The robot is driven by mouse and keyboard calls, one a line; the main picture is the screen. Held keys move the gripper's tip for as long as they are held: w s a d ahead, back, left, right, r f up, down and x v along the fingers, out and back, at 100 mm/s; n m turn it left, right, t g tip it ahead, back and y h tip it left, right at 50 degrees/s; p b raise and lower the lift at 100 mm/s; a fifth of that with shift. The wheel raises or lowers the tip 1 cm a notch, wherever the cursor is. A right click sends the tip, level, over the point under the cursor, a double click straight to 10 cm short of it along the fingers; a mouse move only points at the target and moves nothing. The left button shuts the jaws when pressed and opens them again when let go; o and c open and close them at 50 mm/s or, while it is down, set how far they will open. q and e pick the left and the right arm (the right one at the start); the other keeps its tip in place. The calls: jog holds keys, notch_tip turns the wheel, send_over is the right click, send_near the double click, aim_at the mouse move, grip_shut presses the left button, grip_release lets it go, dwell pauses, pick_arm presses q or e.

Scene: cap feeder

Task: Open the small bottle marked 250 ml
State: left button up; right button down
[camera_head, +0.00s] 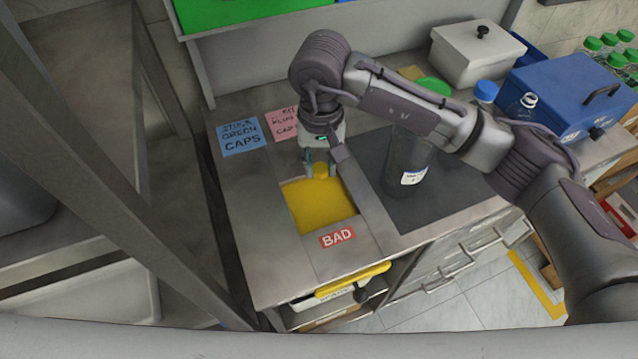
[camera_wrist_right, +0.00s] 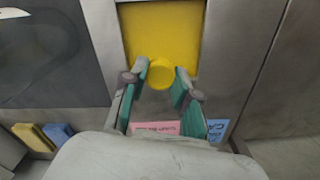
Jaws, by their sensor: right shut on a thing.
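My right gripper (camera_head: 320,166) is shut on a small yellow cap (camera_head: 320,172), held over the yellow-floored recess (camera_head: 318,208) beside the BAD label. In the right wrist view the cap (camera_wrist_right: 161,73) sits between the two fingertips (camera_wrist_right: 161,80). A clear bottle (camera_head: 408,155) with a white label stands on the dark mat; my right arm hides part of it, and the label is too small to read. Behind the arm a green lid (camera_head: 433,86) shows. A blue-capped bottle (camera_head: 486,92) and a small clear bottle top (camera_head: 526,101) show at the right. My left gripper is out of view.
A blue box with a handle (camera_head: 570,95) and a lidded white box (camera_head: 476,50) stand at the back. Several green-capped bottles (camera_head: 608,45) are at the far right. Blue (camera_head: 243,137) and pink (camera_head: 282,123) notes lie by the recess. The mat's front (camera_head: 440,205) is clear.

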jog(key=p, duration=0.1)
send_over(319, 202)
notch_tip(319, 202, down, 5)
jog(key=shift+s+f, duration=0.1)
jog(key=shift+s, duration=0.05)
jog(key=shift+f, duration=0.25)
jog(key=shift+f+p, duration=0.6)
jog(key=shift+f, duration=1.25)
jog(key=shift+w+f+b, duration=0.2)
jog(key=shift+f+b, duration=0.05)
jog(key=shift+b, duration=0.05)
jog(key=c, duration=0.9)
grip_release()
jog(key=shift+r, duration=0.1)
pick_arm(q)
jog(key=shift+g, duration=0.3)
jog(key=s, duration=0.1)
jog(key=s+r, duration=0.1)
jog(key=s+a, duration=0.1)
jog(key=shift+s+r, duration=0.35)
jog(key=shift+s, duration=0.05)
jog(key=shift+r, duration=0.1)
pick_arm(e)
jog(key=shift+r, duration=0.1)
